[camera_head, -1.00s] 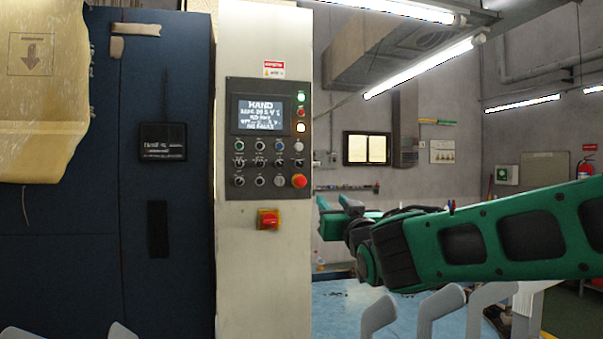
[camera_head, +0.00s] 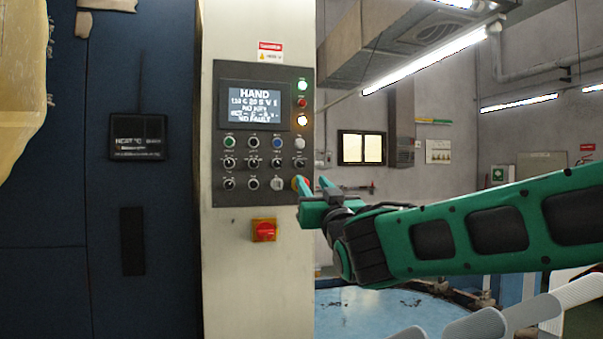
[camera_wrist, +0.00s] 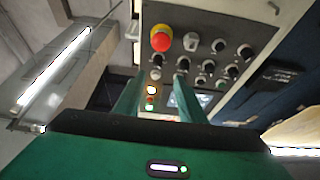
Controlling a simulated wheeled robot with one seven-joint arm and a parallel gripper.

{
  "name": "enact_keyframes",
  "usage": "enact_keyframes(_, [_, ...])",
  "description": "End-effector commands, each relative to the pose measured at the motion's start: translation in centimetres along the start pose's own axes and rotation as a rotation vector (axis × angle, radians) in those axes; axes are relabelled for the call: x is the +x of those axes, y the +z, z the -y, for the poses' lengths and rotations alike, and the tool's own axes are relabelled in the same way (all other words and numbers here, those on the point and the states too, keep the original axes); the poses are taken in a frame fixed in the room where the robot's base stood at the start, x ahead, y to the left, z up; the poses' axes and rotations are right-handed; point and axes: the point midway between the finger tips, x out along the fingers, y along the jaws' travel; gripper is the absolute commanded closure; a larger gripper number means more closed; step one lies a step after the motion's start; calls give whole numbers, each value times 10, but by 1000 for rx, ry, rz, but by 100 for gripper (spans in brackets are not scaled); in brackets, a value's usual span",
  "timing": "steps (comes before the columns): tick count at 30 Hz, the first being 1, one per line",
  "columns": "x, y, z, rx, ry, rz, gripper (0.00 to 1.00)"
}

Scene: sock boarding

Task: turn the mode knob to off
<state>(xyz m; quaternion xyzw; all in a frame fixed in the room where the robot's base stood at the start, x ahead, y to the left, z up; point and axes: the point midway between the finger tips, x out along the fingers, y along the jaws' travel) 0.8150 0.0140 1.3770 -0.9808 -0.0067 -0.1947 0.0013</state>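The control panel (camera_head: 224,70) is a dark plate on a pale cabinet column, with rows of knobs and buttons under a screen (camera_head: 254,108) reading HAND. Black selector knobs (camera_head: 229,163) fill the lower rows. The labels are too small to tell which is the mode knob. My gripper (camera_head: 312,183) is at the panel's lower right corner, its fingers apart and empty. It largely hides the red emergency stop in the head view. In the wrist view the emergency stop (camera_wrist: 161,39) shows ahead of the open fingers, with black knobs (camera_wrist: 244,53) to its right.
A red rotary switch (camera_head: 264,231) on a yellow plate sits below the panel. Lit indicator lamps (camera_head: 302,120) line the panel's right side. A dark blue cabinet (camera_head: 70,200) stands at left. Open room lies right of the column, with a blue surface (camera_head: 370,305) below.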

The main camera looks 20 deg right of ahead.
Motion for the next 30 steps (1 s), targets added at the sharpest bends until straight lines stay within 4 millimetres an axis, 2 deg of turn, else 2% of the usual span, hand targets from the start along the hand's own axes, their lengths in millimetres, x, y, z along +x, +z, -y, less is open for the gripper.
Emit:
enact_keyframes(5, [17, 0, -8, -3, 10, 0, 63])
enact_keyframes(18, [89, 0, -14, -7, 15, 0, 63])
enact_keyframes(24, [104, 0, -14, -7, 15, 1, 63])
enact_keyframes(30, [107, 0, -14, -6, 14, 0, 63])
